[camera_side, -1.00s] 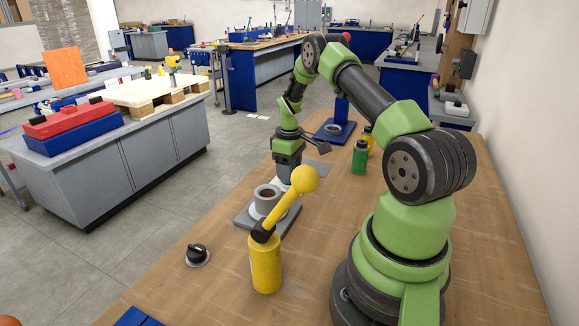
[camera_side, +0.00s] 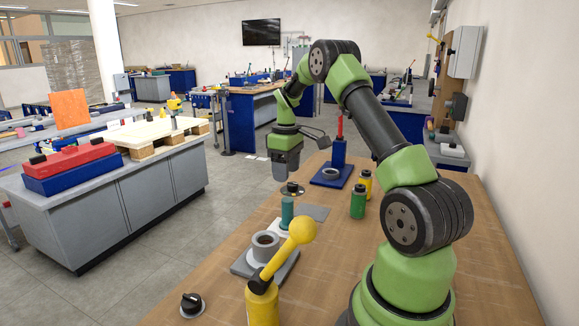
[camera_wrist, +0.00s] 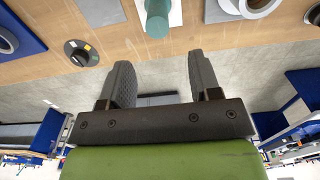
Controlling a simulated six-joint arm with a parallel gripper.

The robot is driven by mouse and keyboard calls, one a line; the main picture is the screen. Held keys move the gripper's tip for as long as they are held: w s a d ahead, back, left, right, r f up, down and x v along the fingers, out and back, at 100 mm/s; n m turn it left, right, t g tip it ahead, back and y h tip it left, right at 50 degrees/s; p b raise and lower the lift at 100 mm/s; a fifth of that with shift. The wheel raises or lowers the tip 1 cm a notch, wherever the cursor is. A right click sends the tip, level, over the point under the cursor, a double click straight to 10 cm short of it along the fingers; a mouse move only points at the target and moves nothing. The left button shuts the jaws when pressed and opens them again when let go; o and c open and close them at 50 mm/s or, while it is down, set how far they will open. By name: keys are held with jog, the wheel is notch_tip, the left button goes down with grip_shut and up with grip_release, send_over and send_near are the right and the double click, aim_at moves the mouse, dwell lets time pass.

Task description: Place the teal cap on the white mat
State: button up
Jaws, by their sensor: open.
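The teal cap (camera_side: 287,212) stands upright on the white mat (camera_side: 277,230) in the side view. In the wrist view the teal cap (camera_wrist: 157,18) also rests on the white mat (camera_wrist: 175,14), seen at the top edge. My gripper (camera_side: 279,176) is raised above and apart from the cap in the side view; its fingers are hard to make out there. In the wrist view my gripper (camera_wrist: 160,75) has its two fingers spread with nothing between them, and the cap lies beyond the tips.
A grey holder with a round opening (camera_side: 264,246) stands beside the mat, near a yellow bottle with a ball-topped lever (camera_side: 262,303). A grey pad (camera_side: 314,212), a black knob (camera_side: 291,189), a blue base (camera_side: 332,178) and a green bottle (camera_side: 358,201) stand nearby.

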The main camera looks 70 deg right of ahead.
jog(key=a+r+m+t, duration=0.2)
jog(key=a+r+t, duration=0.1)
jog(key=a+r, duration=1.2)
jog(key=s+a+t, duration=0.1)
jog(key=s+a, duration=0.3)
jog(key=s, duration=0.1)
jog(key=s+a+m+t+y, duration=0.1)
jog(key=s+a, duration=0.4)
jog(key=s+a+m+t+y, duration=0.1)
jog(key=s+a+t, duration=0.1)
jog(key=s+a, duration=0.2)
jog(key=shift+s+a+r, duration=0.3)
jog(key=shift+s+a, duration=0.1)
jog(key=shift+a, duration=0.3)
